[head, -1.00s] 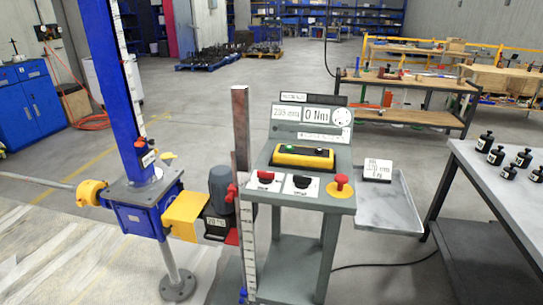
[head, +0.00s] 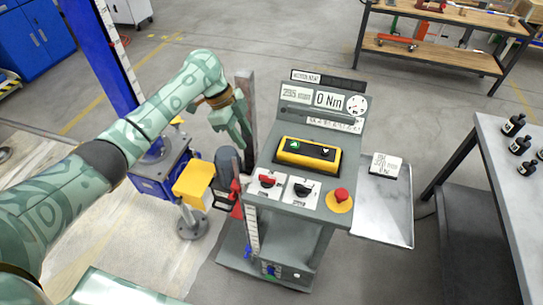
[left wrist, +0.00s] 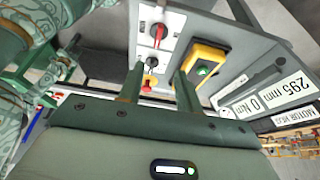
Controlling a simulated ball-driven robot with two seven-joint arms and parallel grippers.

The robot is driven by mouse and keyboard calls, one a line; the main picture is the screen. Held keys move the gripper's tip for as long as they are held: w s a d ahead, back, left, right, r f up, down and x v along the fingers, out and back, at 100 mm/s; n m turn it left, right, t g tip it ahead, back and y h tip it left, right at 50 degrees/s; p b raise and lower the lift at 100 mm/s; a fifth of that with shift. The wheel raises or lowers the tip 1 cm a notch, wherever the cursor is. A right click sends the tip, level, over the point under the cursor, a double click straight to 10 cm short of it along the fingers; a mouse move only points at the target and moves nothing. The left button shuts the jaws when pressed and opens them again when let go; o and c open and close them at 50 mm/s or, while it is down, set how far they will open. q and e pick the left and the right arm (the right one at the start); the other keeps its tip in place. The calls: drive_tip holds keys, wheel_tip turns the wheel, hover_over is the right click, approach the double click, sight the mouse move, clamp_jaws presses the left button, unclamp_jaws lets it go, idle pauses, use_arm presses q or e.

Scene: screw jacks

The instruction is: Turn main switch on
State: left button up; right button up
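The control panel (head: 316,150) stands in the middle of the head view. On its lower face are a red rotary switch (head: 267,180) and a black rotary switch (head: 301,189), each on a white plate. Their labels are too small to read, so I cannot tell which is marked main. My left gripper (head: 238,135) is just beyond the panel's left side, above the switches and apart from them. In the left wrist view its two fingers (left wrist: 160,88) are spread and empty, facing the panel's switches. My right gripper does not show.
A red mushroom button (head: 341,197) on a yellow base sits right of the switches. A yellow button box (head: 308,155) is above them. A vertical post (head: 246,95) and the blue screw jack (head: 160,165) stand left. A grey side tray (head: 385,215) juts out right.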

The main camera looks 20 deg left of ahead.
use_arm(q)
drive_tip(key=b, duration=0.2)
approach(267, 177)
drive_tip(key=f, duration=0.2)
drive_tip(key=b+x, duration=0.1)
drive_tip(key=x, duration=0.2)
drive_tip(key=b+x, duration=0.1)
drive_tip(key=x, duration=0.2)
drive_tip(key=shift+d, duration=0.35)
drive_tip(key=shift+d+f, duration=0.15)
drive_tip(key=shift+f, duration=0.15)
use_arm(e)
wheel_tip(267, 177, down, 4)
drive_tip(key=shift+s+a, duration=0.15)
use_arm(q)
drive_tip(key=shift+c, duration=0.3)
clamp_jaws()
